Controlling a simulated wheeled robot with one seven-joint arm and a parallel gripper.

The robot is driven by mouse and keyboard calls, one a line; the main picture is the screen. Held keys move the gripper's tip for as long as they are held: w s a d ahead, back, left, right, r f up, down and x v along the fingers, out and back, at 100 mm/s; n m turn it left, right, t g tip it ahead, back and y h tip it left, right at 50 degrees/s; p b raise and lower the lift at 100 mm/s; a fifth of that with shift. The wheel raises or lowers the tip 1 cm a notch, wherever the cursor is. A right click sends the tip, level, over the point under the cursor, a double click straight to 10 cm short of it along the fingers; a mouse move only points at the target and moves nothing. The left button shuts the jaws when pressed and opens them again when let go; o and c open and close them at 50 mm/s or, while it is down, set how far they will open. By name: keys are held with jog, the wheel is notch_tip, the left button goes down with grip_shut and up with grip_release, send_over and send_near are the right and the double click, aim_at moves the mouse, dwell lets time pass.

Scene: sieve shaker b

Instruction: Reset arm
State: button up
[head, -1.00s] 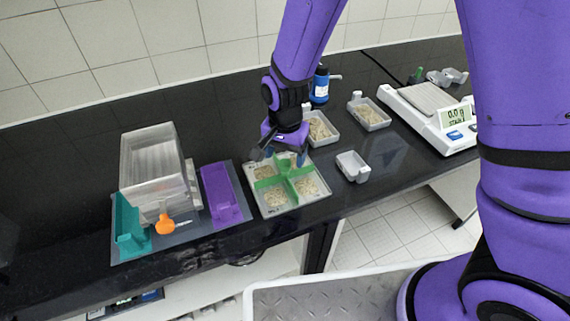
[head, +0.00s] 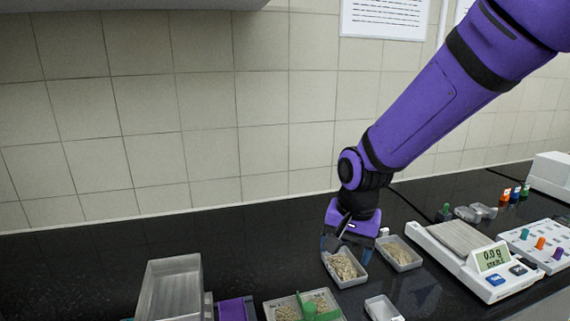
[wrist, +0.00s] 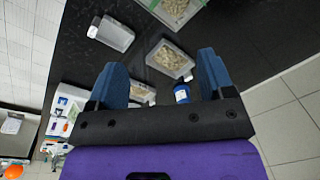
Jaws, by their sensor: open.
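My gripper (head: 345,240) hangs at the end of my purple arm above the black bench, near a grey tray of pale grain (head: 345,268). In the wrist view my gripper (wrist: 160,85) shows two blue fingers spread wide with nothing between them. That view also shows a tray of grain (wrist: 170,60) beyond the fingers and a blue bottle (wrist: 181,93) near the right finger. I cannot tell the exact height of the fingers above the bench.
A second grain tray (head: 399,253), an empty tray (head: 383,309) and a scale (head: 492,284) stand to the right. A divided tray with a green cross (head: 318,311) and a clear box (head: 170,290) stand at the front left. The back left bench is clear.

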jog(key=s+d+r+n+t, duration=0.2)
jog(key=s+d+r, duration=0.5)
jog(key=d+r, duration=0.45)
jog(key=s+d+r+n+t, duration=0.1)
jog(key=s+d+r, duration=0.1)
jog(key=s, duration=0.3)
jog(key=s+d+r+n+t, duration=0.1)
jog(key=s+d+r, duration=0.2)
jog(key=s, duration=0.3)
jog(key=shift+d+r+h, duration=0.15)
jog(key=shift+d+h, duration=0.25)
jog(key=shift+d, duration=0.4)
